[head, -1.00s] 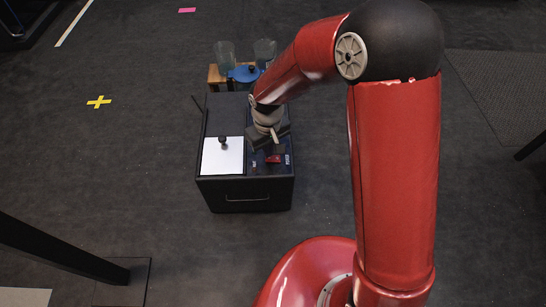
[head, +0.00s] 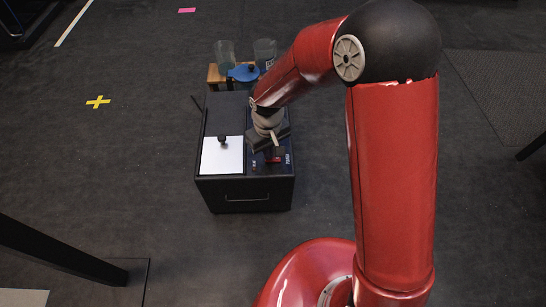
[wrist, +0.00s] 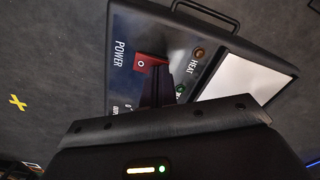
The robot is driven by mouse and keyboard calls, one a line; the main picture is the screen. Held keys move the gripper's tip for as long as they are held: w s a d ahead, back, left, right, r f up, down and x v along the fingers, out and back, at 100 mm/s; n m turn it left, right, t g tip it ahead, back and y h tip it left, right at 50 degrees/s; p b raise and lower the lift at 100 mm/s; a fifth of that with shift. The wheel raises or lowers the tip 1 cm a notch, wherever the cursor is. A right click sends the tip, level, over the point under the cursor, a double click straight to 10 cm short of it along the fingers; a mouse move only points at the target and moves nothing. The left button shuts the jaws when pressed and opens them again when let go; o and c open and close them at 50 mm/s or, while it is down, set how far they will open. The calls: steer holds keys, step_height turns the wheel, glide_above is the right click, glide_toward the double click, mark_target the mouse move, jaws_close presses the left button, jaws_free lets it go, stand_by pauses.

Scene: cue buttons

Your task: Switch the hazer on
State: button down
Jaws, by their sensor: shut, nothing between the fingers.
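The hazer is a black box (head: 245,204) on the floor, with a dark blue panel along its right side in the head view. A red rocker switch (wrist: 146,66), marked with a white circle, sits beside the word POWER in the wrist view. It is partly hidden behind my gripper in the head view. My gripper (wrist: 164,79) is shut and empty, with its dark fingers over the panel right at the switch. I cannot tell whether they touch it. An amber lamp (wrist: 198,53) sits beside the word HEAT.
A white sheet (head: 222,156) with a black knob (head: 222,139) lies on the box's left side. Behind it, glasses (head: 225,52) and a blue lidded container (head: 244,73) stand by a wooden piece. The floor to the left is clear, with a yellow cross (head: 98,101).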

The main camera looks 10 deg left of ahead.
steer(key=shift+f, duration=0.2)
steer(key=shift+r, duration=0.1)
steer(key=shift+r+p, duration=2.6)
steer(key=shift+r, duration=0.9)
